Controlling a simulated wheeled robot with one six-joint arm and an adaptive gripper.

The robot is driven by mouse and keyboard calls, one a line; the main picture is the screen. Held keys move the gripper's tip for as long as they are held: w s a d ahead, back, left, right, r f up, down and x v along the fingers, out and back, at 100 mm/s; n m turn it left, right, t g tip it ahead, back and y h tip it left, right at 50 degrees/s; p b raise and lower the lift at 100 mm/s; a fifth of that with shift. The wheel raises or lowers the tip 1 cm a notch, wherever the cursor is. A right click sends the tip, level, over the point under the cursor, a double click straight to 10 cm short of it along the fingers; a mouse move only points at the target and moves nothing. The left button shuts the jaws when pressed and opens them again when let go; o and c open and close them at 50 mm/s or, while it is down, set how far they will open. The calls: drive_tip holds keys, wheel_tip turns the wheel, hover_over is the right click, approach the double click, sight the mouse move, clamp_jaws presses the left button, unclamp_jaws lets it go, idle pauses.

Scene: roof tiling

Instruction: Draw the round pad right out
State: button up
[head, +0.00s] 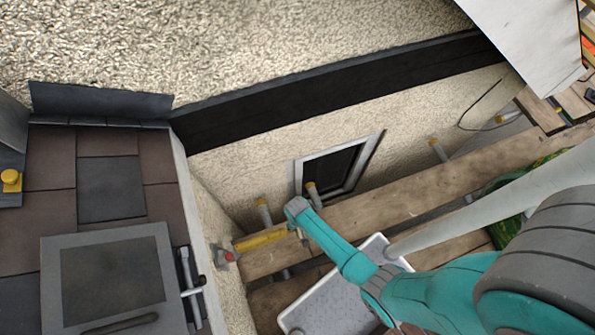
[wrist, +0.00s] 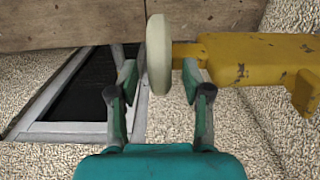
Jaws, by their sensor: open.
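The round pad (wrist: 158,55) is a cream disc seen nearly edge-on in the wrist view. It joins a short stub on the left end of a worn yellow tool body (wrist: 245,58). My gripper (wrist: 158,78) is open, with one finger on each side of the pad's lower part. A gap shows between the pad and each finger. In the head view the yellow body (head: 262,239) lies by the wall end of the planks, near the end of my arm. I cannot make out the pad clearly there.
A wooden plank (head: 370,206) runs beside the rough wall, and its edge (wrist: 70,25) shows behind the pad. A small framed window (head: 338,166) is in the wall. A red fitting (head: 228,256) sits left of the yellow body. A grey tray (head: 330,302) lies below my arm.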

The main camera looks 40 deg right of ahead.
clamp_jaws()
drive_tip(key=s+d, duration=0.3)
drive_tip(key=d, duration=0.7)
drive_tip(key=shift+s, duration=0.2)
drive_tip(key=shift+f, duration=0.1)
unclamp_jaws()
